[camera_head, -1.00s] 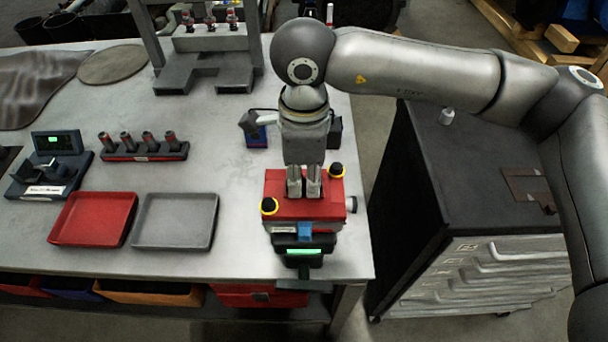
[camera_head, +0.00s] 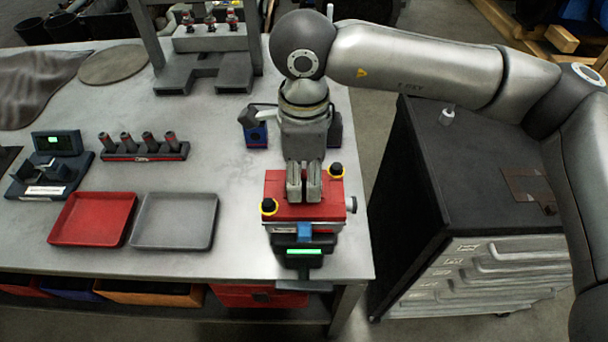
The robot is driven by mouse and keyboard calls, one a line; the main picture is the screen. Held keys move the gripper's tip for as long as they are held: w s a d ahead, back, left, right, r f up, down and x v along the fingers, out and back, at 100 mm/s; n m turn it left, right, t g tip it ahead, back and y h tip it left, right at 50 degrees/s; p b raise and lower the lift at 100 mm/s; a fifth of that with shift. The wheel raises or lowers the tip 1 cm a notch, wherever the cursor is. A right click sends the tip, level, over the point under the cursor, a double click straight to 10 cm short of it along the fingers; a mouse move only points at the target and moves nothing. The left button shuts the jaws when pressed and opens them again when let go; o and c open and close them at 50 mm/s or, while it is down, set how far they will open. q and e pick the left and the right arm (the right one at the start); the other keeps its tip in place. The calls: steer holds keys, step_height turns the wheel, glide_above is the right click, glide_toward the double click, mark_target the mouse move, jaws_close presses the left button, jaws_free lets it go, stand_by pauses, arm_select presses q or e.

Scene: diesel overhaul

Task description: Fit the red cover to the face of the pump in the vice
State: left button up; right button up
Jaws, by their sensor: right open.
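The red cover (camera_head: 325,208) lies flat on top of the pump (camera_head: 285,227), which is held in the dark vice (camera_head: 303,262) at the table's front right corner. Whether the fingertips touch the cover cannot be told. The joint between cover and pump is hard to see. My left gripper is out of view.
A red tray (camera_head: 60,238) and a grey tray (camera_head: 140,236) lie empty to the left. Behind them are a rack of several dark cylinders (camera_head: 145,155) and a small display device (camera_head: 56,143). A blue-based tool (camera_head: 257,136) stands behind the vice. A dark cabinet (camera_head: 410,210) is at right.

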step_height(320, 180, up, 11)
stand_by(0.3)
